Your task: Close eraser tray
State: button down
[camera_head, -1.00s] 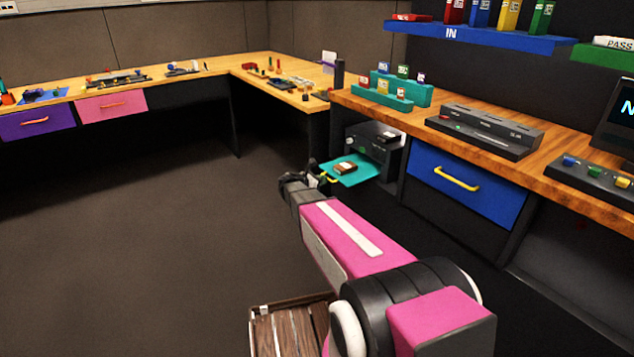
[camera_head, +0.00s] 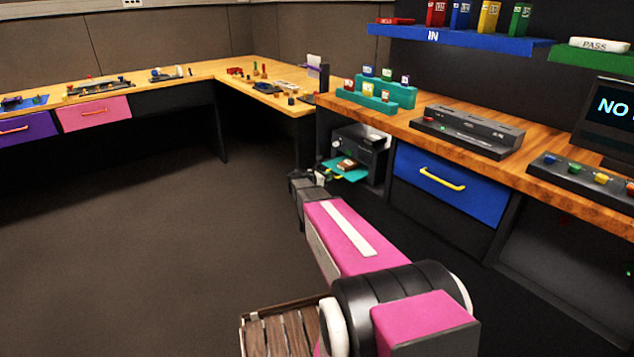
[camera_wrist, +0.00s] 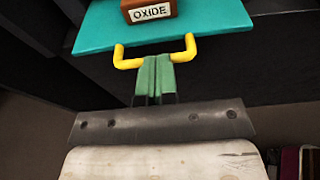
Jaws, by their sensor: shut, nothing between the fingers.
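The teal eraser tray (camera_head: 352,175) juts out of a dark unit under the wooden bench. A brown block marked OXIDE (camera_wrist: 148,10) lies on it. The tray's yellow handle (camera_wrist: 184,50) is at its near edge. My gripper (camera_head: 316,178) is just in front of the tray. In the wrist view its two green fingers (camera_wrist: 155,75) are closed together and empty, with their tips at the middle of the handle bar. They hide that part of the bar. They look against the handle, but the contact itself is hidden.
The dark unit (camera_head: 365,143) stands beneath the bench, left of a blue drawer (camera_head: 450,185) with a yellow handle. A teal stepped rack (camera_head: 385,92) and a grey panel (camera_head: 470,130) stand on the bench top. The floor (camera_head: 150,240) to the left is clear.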

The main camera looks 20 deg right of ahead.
aim_at(342, 169)
jog(key=x, duration=0.3)
jog(key=r+x, duration=0.1)
jog(key=x, duration=0.2)
jog(key=r+x, duration=0.1)
jog(key=x, duration=0.2)
jog(key=shift+d, duration=0.3)
jog(key=shift+w+d, duration=0.1)
jog(key=v, duration=1.5)
jog(key=s+a+f+m+g+y, duration=0.2)
jog(key=s+a+f+m+y, duration=0.15)
jog(key=s+m, duration=0.4)
jog(key=s+a+f+m+g+y, duration=0.25)
jog(key=s+m+y, duration=0.2)
jog(key=s, duration=0.55)
jog(key=s+a+m+g+y, duration=0.1)
jog(key=s+a+m+y, duration=0.5)
jog(key=s+a+m, duration=0.4)
jog(key=shift+s+a+y, duration=0.3)
jog(key=shift+s+a, duration=0.1)
jog(key=shift+s, duration=0.8)
